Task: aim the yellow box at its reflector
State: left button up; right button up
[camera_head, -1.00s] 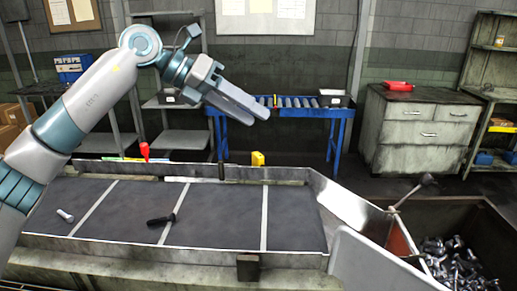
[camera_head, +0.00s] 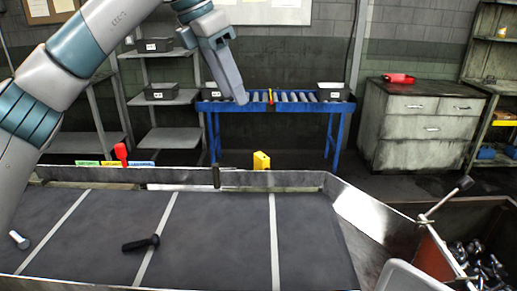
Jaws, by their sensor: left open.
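The yellow box (camera_head: 261,160) is small and stands on the far rail of the dark belt, right of the middle of the rail. A thin dark post (camera_head: 216,176) stands on the rail to its left; I cannot tell whether this is the reflector. My left gripper (camera_head: 240,100) hangs fingers-down above and slightly left of the yellow box, apart from it. It is open and empty, though its fingers overlap in this view. My right gripper is not in view.
The belt (camera_head: 225,230) carries a dark bolt (camera_head: 140,243) and a pale bolt (camera_head: 19,239). A red-handled thing (camera_head: 121,153) stands at the far rail on the left. A bin of bolts (camera_head: 485,265) is at the right. A blue roller table (camera_head: 275,108) stands behind.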

aim_at(260, 154)
pick_arm(q)
jog(key=p+x, duration=0.3)
jog(key=x, duration=1.4)
jog(key=shift+w+d+f, duration=0.1)
jog(key=shift+d+f, duration=0.1)
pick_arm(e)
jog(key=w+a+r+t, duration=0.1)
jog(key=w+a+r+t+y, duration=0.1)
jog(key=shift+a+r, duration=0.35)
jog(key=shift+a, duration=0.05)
pick_arm(q)
jog(key=c, duration=1.1)
jog(key=shift+o, duration=0.2)
